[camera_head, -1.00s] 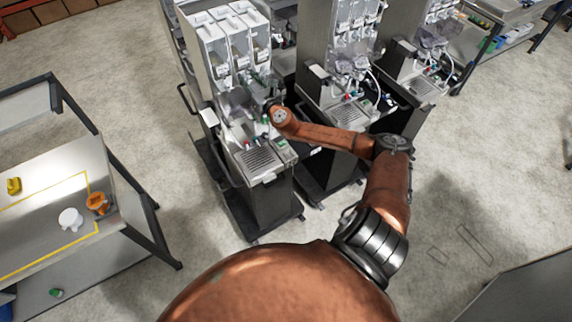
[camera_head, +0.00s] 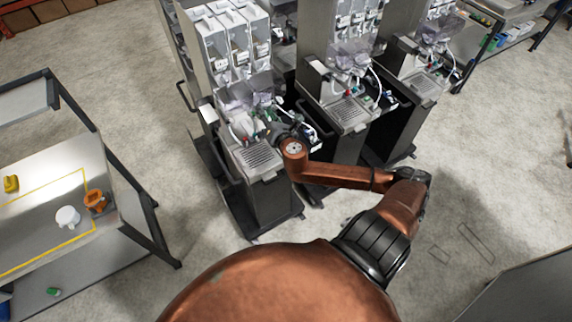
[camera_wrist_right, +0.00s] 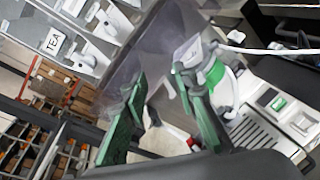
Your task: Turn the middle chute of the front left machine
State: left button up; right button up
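The front left machine (camera_head: 262,195) is a dark grey dispenser with several white canisters (camera_head: 232,40) side by side at its top. White chutes sit below the canisters; I cannot clearly make out the middle chute in the head view. A clear plastic guard (camera_head: 240,97) hangs under them. My right gripper (camera_head: 276,128) is in front of the machine's mixing area, mostly hidden by my wrist. In the right wrist view its green fingers (camera_wrist_right: 160,82) are apart with nothing held between them. My left gripper is not in view.
A drip grid (camera_head: 258,158) lies below the gripper. A white part with a green collar (camera_wrist_right: 214,72) is close beside the fingers. A second machine (camera_head: 345,105) stands to the right. A metal table (camera_head: 60,190) with cups stands left; open floor lies between.

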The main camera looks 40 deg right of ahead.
jog(key=s+a+f+m+g, duration=0.4)
jog(key=s+f+m+g, duration=0.2)
jog(key=s+f+m, duration=0.7)
jog(key=shift+s+a+f+m+y, duration=0.2)
jog(key=shift+s+f+m+y, duration=0.1)
jog(key=shift+s+f, duration=0.65)
jog(key=shift+w+r, duration=0.1)
jog(key=n+t+y+b, duration=0.1)
jog(key=n+t+b, duration=0.8)
jog(key=n, duration=1)
send_near(249, 75)
jog(key=x, duration=0.2)
jog(key=p+x, duration=0.1)
jog(key=x, duration=0.6)
jog(key=shift+w, duration=0.1)
